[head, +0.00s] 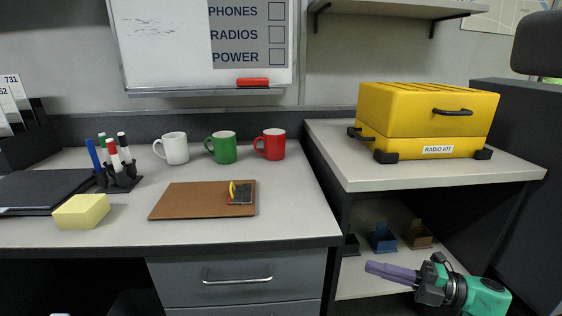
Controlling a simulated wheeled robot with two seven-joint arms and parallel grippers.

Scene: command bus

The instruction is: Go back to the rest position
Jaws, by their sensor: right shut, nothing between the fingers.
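My right gripper (392,273) is at the lower right, in front of the open shelf under the right-hand counter. Its purple fingers are together, point left and hold nothing. The teal and black wrist behind it runs off the bottom right. My left gripper does not show; a small pale bit at the bottom left edge is too little to identify.
The desk (290,190) carries white (175,149), green (224,147) and red (272,144) mugs, a brown board (185,202), markers (114,158) and a yellow block (81,211). A yellow radio kit (420,110) stands on the right-hand counter (345,165). Small holders (382,238) sit on the shelf below.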

